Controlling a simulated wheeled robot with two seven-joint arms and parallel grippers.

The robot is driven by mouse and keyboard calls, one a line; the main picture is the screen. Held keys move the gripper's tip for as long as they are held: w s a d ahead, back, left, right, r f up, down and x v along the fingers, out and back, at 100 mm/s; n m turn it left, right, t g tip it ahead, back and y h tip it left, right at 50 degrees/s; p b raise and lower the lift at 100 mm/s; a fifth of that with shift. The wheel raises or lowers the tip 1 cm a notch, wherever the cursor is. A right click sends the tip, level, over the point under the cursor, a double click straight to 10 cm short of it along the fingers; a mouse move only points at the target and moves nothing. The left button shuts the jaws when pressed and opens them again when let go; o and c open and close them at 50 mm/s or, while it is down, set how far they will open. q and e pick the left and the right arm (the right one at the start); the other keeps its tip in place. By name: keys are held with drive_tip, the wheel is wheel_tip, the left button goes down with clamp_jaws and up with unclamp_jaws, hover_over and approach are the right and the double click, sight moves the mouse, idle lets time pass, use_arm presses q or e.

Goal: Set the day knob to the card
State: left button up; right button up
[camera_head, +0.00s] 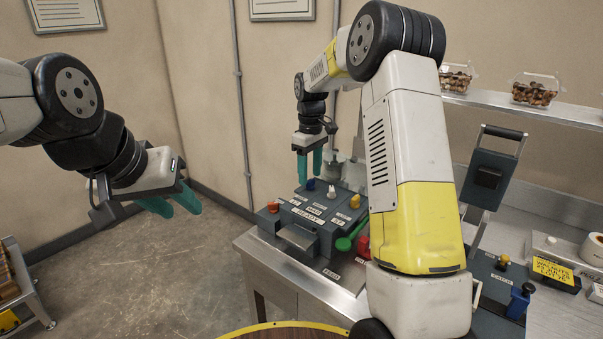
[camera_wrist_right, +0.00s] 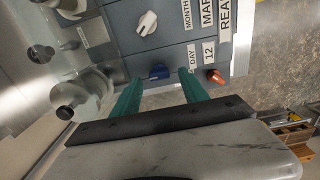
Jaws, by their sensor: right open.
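The day knob (camera_wrist_right: 158,72) is small and blue, on the grey panel of the coding machine, beside the DAY label (camera_wrist_right: 193,55) and a window reading 12 (camera_wrist_right: 209,51). In the head view the blue knob (camera_head: 310,185) is just below my right gripper (camera_head: 310,176). In the wrist view my right gripper (camera_wrist_right: 161,78) is open, with the knob between its fingertips; I cannot tell if they touch it. A yellow card (camera_head: 554,270) with black print is at the right; its small text is not fully legible. My left gripper (camera_head: 183,211) is open and empty, in the air at the left.
A white month knob (camera_wrist_right: 147,22) and an orange knob (camera_wrist_right: 215,76) are near the day knob. A green handle (camera_head: 344,243) and a red part (camera_head: 362,245) are at the machine's front. Clear trays of nuts (camera_head: 535,92) stand on the shelf.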

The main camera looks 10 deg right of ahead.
drive_tip(key=shift+f, duration=0.85)
clamp_jaws()
